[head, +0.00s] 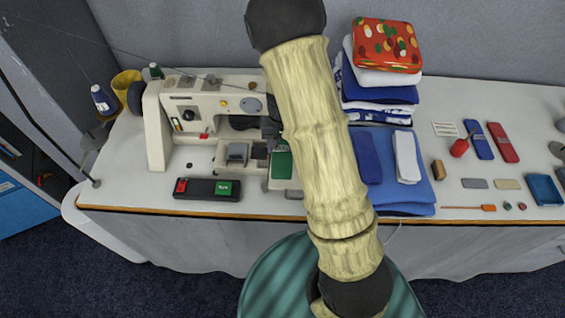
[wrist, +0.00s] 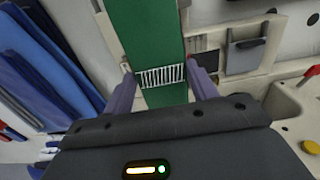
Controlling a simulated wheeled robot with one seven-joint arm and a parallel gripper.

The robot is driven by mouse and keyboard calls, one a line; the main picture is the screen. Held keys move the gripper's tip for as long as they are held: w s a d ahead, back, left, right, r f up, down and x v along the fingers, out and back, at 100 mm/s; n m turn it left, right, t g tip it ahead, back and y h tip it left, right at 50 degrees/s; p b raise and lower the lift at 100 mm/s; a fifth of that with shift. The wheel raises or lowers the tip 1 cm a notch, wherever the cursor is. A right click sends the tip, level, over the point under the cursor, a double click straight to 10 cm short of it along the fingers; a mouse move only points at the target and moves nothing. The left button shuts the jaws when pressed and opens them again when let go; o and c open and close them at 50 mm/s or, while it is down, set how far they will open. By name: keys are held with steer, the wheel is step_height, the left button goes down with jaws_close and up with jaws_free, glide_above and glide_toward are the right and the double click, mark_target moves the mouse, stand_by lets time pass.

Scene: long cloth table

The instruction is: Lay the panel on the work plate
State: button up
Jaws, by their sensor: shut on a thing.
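The panel, a flat green strip with a white stitched band across it, shows in the wrist view (wrist: 155,35) between the two purple fingers of my gripper (wrist: 160,72). My gripper is shut on it. A green part, apparently the same panel, shows in the head view (head: 281,162) beside my arm, at the right end of the sewing machine (head: 180,115). The pale work plate (head: 278,184) shows just below the green there. Pale edges lie on both sides of the panel in the wrist view. I cannot tell whether panel and plate touch. My arm hides my gripper in the head view.
A black control box (head: 207,189) with red and green buttons lies in front of the machine. Folded blue cloth (head: 405,197) and a tall cloth stack (head: 380,92) stand right of my arm. Small tools and a blue tray (head: 544,190) lie farther right.

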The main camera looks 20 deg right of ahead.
mark_target(282, 148)
steer(key=shift+f, duration=1.9)
steer(key=shift+f+p, duration=0.45)
steer(key=shift+f, duration=1.65)
steer(key=shift+f, duration=0.1)
steer(key=o, duration=1)
